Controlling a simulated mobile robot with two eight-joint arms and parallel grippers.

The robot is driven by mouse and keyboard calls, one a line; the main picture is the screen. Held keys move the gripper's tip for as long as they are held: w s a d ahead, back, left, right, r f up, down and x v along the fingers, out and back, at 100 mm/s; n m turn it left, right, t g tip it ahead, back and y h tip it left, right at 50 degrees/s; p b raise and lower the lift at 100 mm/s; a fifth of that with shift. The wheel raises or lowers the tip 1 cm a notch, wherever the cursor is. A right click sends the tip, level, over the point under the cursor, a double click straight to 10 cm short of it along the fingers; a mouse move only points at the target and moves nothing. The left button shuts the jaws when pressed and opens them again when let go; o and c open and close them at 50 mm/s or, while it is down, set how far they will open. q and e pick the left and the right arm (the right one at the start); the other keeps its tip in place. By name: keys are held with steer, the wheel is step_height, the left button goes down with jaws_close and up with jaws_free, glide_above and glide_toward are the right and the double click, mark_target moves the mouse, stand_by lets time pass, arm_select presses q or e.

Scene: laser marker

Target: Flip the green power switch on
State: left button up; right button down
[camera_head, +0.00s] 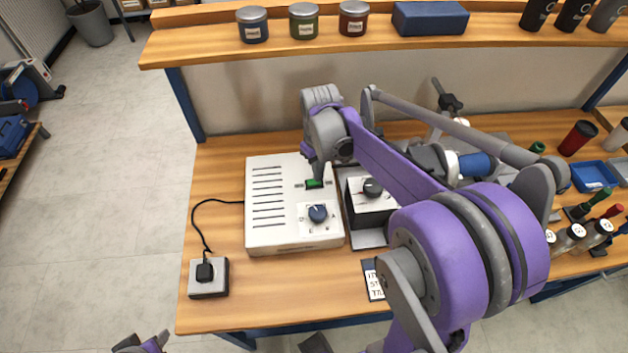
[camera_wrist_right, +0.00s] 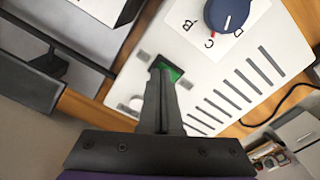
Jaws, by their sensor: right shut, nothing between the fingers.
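The green power switch (camera_head: 314,183) sits in a dark frame near the upper right of the white control box (camera_head: 265,238). My right gripper (camera_head: 317,172) is shut and empty, with its fingertips right at the switch from above. In the right wrist view the closed fingers (camera_wrist_right: 162,80) overlap the green switch (camera_wrist_right: 173,71) and hide part of it. I cannot tell whether they touch it or which way the switch is tipped. A blue dial (camera_head: 318,213) is on the box below the switch. My left gripper (camera_head: 142,344) shows only partly at the bottom edge, and its jaws are unclear.
A black-and-white unit with a dial (camera_head: 371,190) stands close to the right of the box. A cable runs left to a socket block (camera_head: 208,278). Jars and a blue case (camera_head: 430,18) stand on the shelf behind. The table front left of centre is clear.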

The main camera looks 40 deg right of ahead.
arm_select(q)
steer(key=shift+s+f+b, duration=0.1)
steer(key=shift+f+b, duration=0.2)
steer(key=shift+f, duration=0.1)
arm_select(e)
steer(key=shift+f, duration=0.5)
arm_select(q)
steer(key=shift+r, duration=0.1)
arm_select(e)
steer(key=shift+r, duration=0.15)
steer(key=shift+r+p, duration=2.1)
steer(key=shift+r, duration=1.35)
arm_select(q)
steer(key=r, duration=0.1)
steer(key=w+r, duration=0.1)
steer(key=r, duration=0.3)
steer(key=shift+w, duration=0.4)
arm_select(e)
steer(key=shift+f, duration=0.1)
steer(key=s+a+f+t, duration=0.2)
steer(key=s+a+t, duration=0.3)
steer(key=s+a, duration=0.7)
steer(key=shift+a+t, duration=0.3)
steer(key=shift+a, duration=0.7)
